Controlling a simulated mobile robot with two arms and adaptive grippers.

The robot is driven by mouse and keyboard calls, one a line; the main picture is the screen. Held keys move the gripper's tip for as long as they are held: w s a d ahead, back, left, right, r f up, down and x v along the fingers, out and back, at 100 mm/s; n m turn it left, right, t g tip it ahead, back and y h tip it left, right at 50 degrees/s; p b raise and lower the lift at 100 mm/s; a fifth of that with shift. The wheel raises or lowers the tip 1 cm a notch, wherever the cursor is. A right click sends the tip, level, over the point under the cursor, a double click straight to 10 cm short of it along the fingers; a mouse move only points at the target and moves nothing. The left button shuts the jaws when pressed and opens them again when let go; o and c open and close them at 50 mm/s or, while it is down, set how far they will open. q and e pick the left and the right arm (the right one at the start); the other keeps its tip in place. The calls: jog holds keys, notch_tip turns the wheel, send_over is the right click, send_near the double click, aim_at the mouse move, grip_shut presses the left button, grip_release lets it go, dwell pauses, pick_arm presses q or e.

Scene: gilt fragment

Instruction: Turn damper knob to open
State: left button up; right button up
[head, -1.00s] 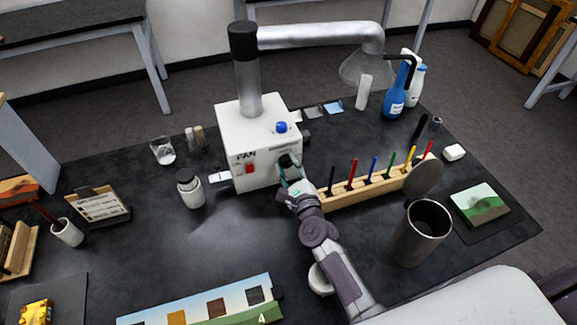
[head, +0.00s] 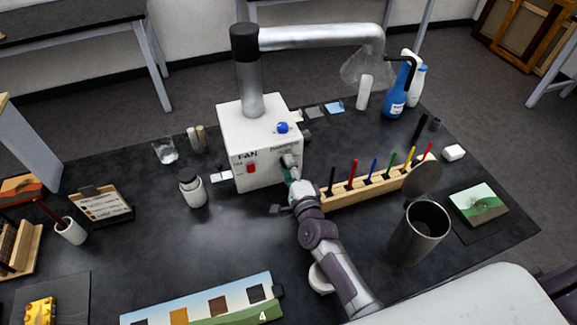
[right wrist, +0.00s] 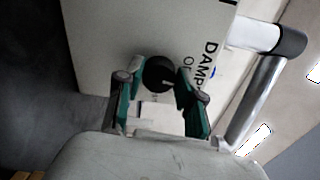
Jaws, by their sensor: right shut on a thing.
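The white fan box (head: 258,172) stands on the dark table under a metal duct. Its front carries a red switch, and the damper knob (head: 287,160) is at its right side. My right gripper (head: 289,167) reaches up to the knob from the front. In the right wrist view the black round knob (right wrist: 158,72) sits between the two green-sided fingers, which are shut on it (right wrist: 157,84). Part of the "DAMPER" lettering shows beside it; the rest is cut off or hidden. The knob's exact angle is hard to read. My left gripper is out of view.
A wooden rack of coloured markers (head: 375,182) stands close to the right of my gripper. A metal cup (head: 418,236) is right of my forearm. The table in front of the box's left is clear.

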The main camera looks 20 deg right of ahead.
jog(key=shift+n, duration=0.6)
jog(key=o, duration=1.1)
jog(key=shift+o, duration=0.2)
jog(key=shift+s, duration=0.1)
jog(key=s, duration=1.2)
jog(key=shift+d, duration=0.2)
